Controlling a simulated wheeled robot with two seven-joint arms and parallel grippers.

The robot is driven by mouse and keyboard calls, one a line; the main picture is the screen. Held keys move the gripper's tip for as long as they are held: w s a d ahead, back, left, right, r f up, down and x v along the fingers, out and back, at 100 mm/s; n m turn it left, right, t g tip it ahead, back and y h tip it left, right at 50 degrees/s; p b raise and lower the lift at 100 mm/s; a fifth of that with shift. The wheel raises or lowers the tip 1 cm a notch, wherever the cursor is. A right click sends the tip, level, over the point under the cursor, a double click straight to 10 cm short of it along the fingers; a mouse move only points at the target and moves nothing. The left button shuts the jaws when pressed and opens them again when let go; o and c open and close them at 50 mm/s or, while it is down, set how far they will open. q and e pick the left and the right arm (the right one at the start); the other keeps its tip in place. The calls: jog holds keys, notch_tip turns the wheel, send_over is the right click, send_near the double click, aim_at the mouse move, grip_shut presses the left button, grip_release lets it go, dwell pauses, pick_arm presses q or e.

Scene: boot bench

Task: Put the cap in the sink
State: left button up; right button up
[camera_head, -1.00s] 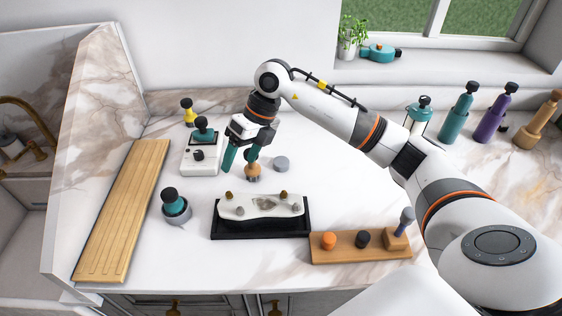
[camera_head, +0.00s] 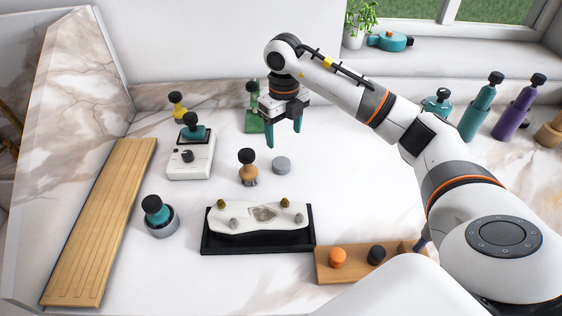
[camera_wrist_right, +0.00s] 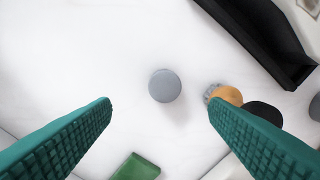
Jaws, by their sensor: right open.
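The cap appears to be the small round grey disc (camera_head: 282,165) lying flat on the white counter, right of a wooden-handled brush (camera_head: 248,172). In the right wrist view the grey disc (camera_wrist_right: 165,86) lies between the two teal fingers, a little beyond their tips. My right gripper (camera_head: 284,136) is open and empty, above and just behind the disc, not touching it. Its spread fingertips also show in the wrist view (camera_wrist_right: 160,102). The sink basin is not clearly visible; only a bit of brass tap (camera_head: 10,128) shows at the far left edge. My left gripper is not in view.
A black tray (camera_head: 210,243) lies in front of the disc. A white box (camera_head: 190,165), a grey cup (camera_head: 163,226) and a green item (camera_head: 254,120) stand around. Counter right of the disc is clear.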

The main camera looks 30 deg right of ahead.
aim_at(282, 162)
jog(key=f, duration=0.3)
jog(key=shift+s+a+f+p, duration=0.2)
jog(key=shift+f+p, duration=0.1)
jog(key=shift+p, duration=0.1)
jog(key=shift+w+f+p, duration=0.15)
jog(key=shift+f+p, duration=0.15)
jog(key=shift+f, duration=0.3)
jog(key=f, duration=0.1)
jog(key=f+p, duration=0.1)
jog(key=f, duration=0.1)
jog(key=shift+a+f+p, duration=0.2)
jog(key=shift+f+p, duration=0.05)
jog(key=shift+p, duration=0.05)
jog(key=shift+f, duration=0.6)
jog(key=c, duration=1)
